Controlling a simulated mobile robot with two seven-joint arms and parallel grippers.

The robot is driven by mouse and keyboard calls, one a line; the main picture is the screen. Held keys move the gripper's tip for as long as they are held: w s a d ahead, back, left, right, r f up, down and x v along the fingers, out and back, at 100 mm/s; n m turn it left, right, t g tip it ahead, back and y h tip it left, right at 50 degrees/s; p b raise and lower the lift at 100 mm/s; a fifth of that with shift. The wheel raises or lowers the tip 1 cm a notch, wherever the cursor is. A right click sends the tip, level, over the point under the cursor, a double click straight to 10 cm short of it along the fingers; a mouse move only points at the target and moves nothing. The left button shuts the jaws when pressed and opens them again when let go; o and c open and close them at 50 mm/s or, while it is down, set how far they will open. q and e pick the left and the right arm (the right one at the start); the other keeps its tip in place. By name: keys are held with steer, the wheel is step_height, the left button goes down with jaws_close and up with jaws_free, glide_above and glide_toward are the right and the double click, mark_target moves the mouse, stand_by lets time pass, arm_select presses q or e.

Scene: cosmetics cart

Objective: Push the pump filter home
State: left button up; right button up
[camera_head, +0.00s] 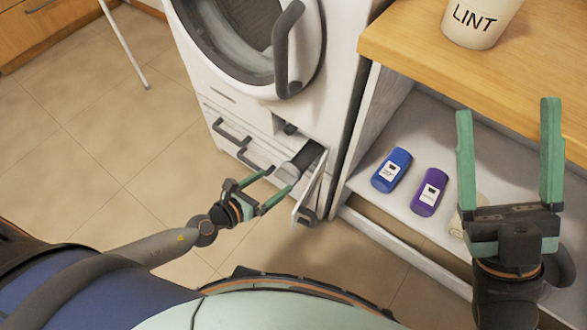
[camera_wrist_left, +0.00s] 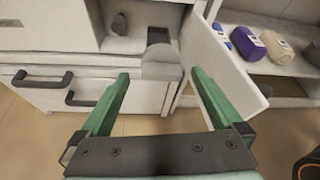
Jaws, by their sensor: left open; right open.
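The pump filter (camera_head: 288,173) is a light grey rounded knob at the open compartment low on the white washing machine (camera_head: 345,45). In the left wrist view the filter (camera_wrist_left: 161,62) sticks out below a dark opening (camera_wrist_left: 158,36). The compartment's white flap (camera_head: 308,192) stands swung open to its right; it also shows in the left wrist view (camera_wrist_left: 222,60). My left gripper (camera_head: 281,180) is open in front of the filter, its green fingertips (camera_wrist_left: 160,73) either side of it in the wrist view; contact cannot be told. My right gripper (camera_head: 508,108) is open and empty, raised before the shelf.
Drawer-like handles (camera_head: 232,130) jut from the machine's lower front. A blue bottle (camera_head: 391,170) and a purple bottle (camera_head: 429,192) lie on the shelf at right. A LINT bin (camera_head: 480,22) stands on the wooden top (camera_head: 425,45). The tiled floor (camera_head: 100,130) at left is mostly clear.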

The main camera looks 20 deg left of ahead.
mark_target(287, 173)
arm_select(q)
steer(key=b+x, duration=0.1)
steer(key=x, duration=0.8)
steer(key=shift+b, duration=0.3)
jaws_close()
stand_by(0.3)
